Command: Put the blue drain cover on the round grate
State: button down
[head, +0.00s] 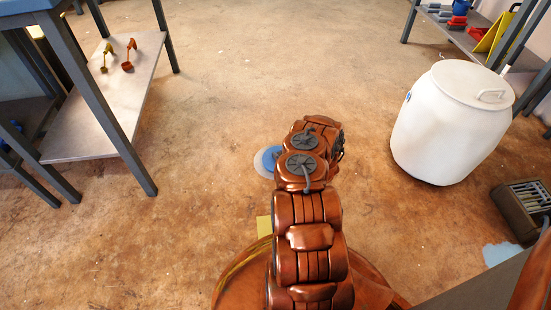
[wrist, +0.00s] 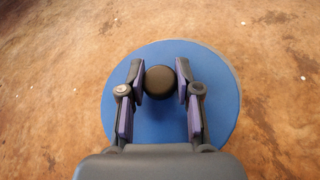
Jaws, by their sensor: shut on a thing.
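The blue drain cover (wrist: 220,105) is a flat round disc with a dark knob (wrist: 160,81) at its middle. My gripper (wrist: 160,80) is shut on this knob, one finger at each side. In the head view the cover (head: 272,155) shows only in part, left of my gripper, which my arm hides. A pale round shape (head: 259,164), which looks like the round grate, shows beyond the cover's left edge. The cover overlaps most of it. I cannot tell whether the cover touches it or hangs above it.
A white barrel (head: 445,125) stands at the right, with a dark slotted box (head: 522,207) and a pale patch (head: 500,253) near it. A metal table with a low shelf (head: 85,135) is at the left. The brown floor between is mostly clear.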

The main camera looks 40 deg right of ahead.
aim_at(276, 150)
jog(key=shift+w+d+f+b, duration=0.1)
jog(key=shift+w+d+b, duration=0.2)
jog(key=shift+w, duration=0.6)
jog(key=shift+w+d+f+b, duration=0.1)
jog(key=shift+w+d+b, duration=0.15)
jog(key=shift+w, duration=0.6)
jog(key=shift+w+f+b, duration=0.1)
jog(key=shift+f+b, duration=0.85)
jog(key=shift+f, duration=0.75)
jog(key=shift+f, duration=0.3)
jog(key=c, duration=0.8)
grip_release()
jog(key=shift+r, duration=0.1)
